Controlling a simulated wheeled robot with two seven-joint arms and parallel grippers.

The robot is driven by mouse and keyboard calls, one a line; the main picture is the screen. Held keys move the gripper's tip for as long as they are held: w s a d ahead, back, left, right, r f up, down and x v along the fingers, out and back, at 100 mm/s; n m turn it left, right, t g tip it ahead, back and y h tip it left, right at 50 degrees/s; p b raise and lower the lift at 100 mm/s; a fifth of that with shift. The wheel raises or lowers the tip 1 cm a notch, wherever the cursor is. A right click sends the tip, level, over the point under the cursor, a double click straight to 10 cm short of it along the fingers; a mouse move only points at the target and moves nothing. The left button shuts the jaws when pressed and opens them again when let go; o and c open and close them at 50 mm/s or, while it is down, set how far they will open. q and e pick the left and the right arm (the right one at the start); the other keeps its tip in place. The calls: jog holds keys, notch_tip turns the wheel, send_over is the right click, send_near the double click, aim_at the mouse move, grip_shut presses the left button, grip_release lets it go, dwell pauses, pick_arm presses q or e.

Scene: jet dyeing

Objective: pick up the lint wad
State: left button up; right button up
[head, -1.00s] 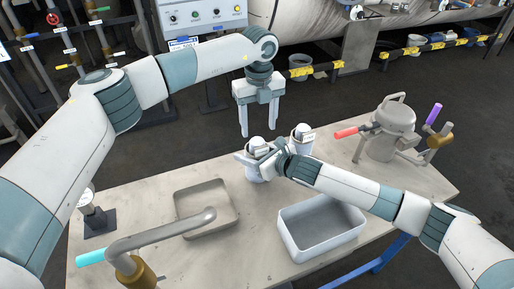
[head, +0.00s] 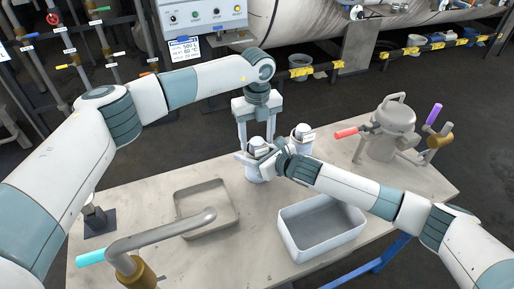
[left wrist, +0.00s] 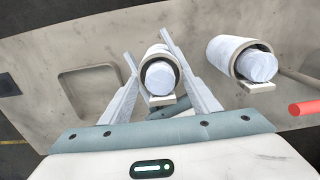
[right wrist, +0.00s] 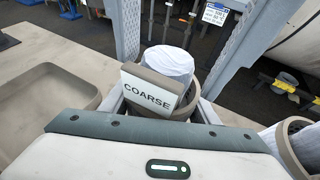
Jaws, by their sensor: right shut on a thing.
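A pale lint wad (left wrist: 159,77) sits in the mouth of an upright white strainer cup (head: 257,172); its rounded top rises above the rim in the right wrist view (right wrist: 168,62). The cup carries a tag reading COARSE (right wrist: 150,93). My right gripper (head: 262,158) is shut on this cup from the side, at the table; its fingertips are partly hidden behind the tag. My left gripper (head: 256,139) points down over the cup, open, with one finger on each side of the wad. I see no clear finger contact with the wad.
A second cup (left wrist: 232,57) with a similar pale wad stands close by on the right. A shallow tray (head: 236,224), a deeper white bin (head: 288,243), a pipe with a cyan handle (head: 165,232) and a lidded metal pot (head: 385,140) occupy the table (head: 150,195).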

aim_at(257, 148)
pick_arm(q)
jog(key=c, duration=0.9)
jog(key=shift+r, duration=0.15)
jog(key=shift+c, duration=0.2)
notch_tip(257, 148, up, 10)
pick_arm(e)
jog(key=o, duration=1.3)
jog(key=v, duration=1.2)
